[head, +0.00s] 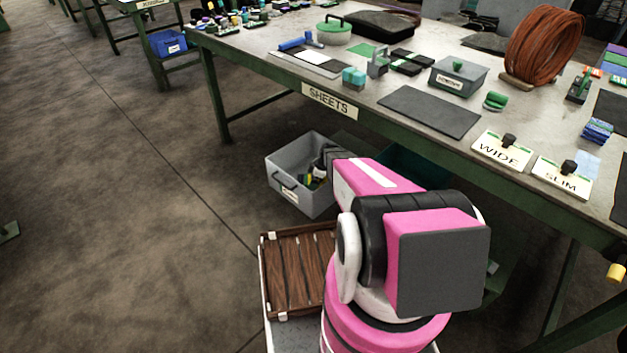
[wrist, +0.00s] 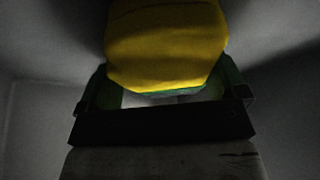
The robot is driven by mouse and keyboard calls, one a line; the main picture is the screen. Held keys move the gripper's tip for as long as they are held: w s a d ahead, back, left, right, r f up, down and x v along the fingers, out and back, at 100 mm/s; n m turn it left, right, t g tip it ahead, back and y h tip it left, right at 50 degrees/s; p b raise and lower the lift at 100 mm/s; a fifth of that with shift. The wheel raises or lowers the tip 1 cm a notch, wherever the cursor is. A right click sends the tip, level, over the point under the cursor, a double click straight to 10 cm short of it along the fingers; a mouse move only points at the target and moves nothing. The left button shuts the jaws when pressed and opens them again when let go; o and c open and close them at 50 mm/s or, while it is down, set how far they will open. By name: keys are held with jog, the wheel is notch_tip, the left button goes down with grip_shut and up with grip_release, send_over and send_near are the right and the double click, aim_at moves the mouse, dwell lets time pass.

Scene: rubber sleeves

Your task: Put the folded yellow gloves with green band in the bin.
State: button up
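The folded yellow gloves (wrist: 165,45) fill the upper middle of the wrist view, with a strip of the green band along their lower edge. My gripper (wrist: 166,78) has its two green-padded fingers at either side of the gloves, and the gloves span the gap between them. The grey bin (head: 286,186) stands on the floor under the table's front edge in the head view. My gripper is down at this bin's right side, mostly hidden by my arm. Small yellow and green items show in the bin.
The green-legged table (head: 262,72) labelled SHEETS stands behind the bin, holding sheets, boxes, WIDE and SLIM signs and a brown coil (head: 545,46). A slatted wooden crate (head: 290,268) is in front of the bin. The floor to the left is clear.

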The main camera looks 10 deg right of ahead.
jog(key=shift+s+d+f, duration=0.15)
jog(key=shift+d+f, duration=0.05)
jog(key=shift+f, duration=0.3)
jog(key=v, duration=0.8)
jog(key=shift+a+r, duration=0.1)
jog(key=shift+r, duration=0.25)
dwell(0.6)
